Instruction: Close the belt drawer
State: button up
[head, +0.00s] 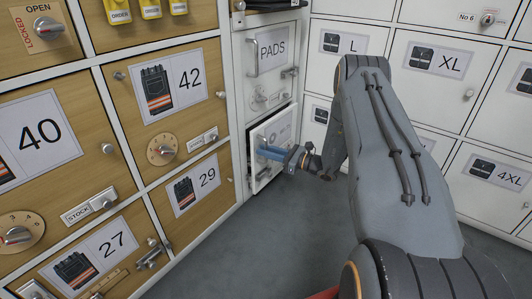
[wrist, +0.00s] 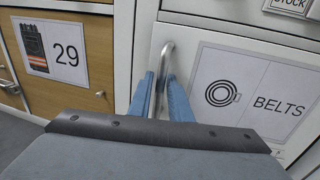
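The belt drawer (head: 258,180) is low in the white column, below the PADS door. Its front seems to stand a little out from the column. In the wrist view its white front (wrist: 210,50) carries a label reading BELTS with a coiled belt picture. A vertical metal bar handle (wrist: 167,52) is at the left of that front. My gripper (head: 262,152) is at the handle, and its blue fingers (wrist: 164,88) lie on both sides of the bar, seemingly closed on it. The lower handle is hidden by my gripper.
The PADS door (head: 270,52) is directly above. Wooden lockers, including number 29 (head: 195,187), stand at the left with knobs and latches. White lockers (head: 435,60) stand at the right, partly behind my arm. Grey floor (head: 240,240) in front is clear.

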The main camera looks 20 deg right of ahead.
aim_at(258, 147)
grip_shut()
jog(key=shift+w, duration=0.1)
jog(key=x, duration=0.3)
jog(key=shift+w+f+b, duration=0.1)
jog(key=shift+w+b, duration=0.25)
jog(key=shift+b, duration=0.05)
jog(key=shift+w, duration=0.2)
grip_release()
jog(key=shift+a, duration=0.1)
jog(key=p+v, duration=0.3)
jog(key=v, duration=0.5)
